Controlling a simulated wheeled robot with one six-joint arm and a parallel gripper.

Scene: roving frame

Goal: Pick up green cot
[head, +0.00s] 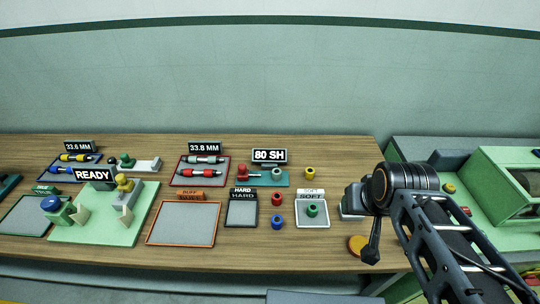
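A small green cot (312,210) with a dark hole stands in the white-rimmed SOFT tray (325,224), right of the table's middle. Another ring, teal-green (277,172), sits at the tester (252,178) beneath the 80 SH display. My arm comes in from the lower right, and its dark wrist is right of the SOFT tray. My gripper (354,200) seems to be the grey part at the arm's left end, apart from the green cot. Its fingers are not clear, so I cannot tell whether it is open or shut.
Loose cots stand nearby: red (277,198), blue (277,222) and yellow (310,173). The HARD tray (242,214) is empty. An orange-yellow disc (357,245) lies near the table's front right edge. A green machine (505,180) stands right. Trays with rollers are left.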

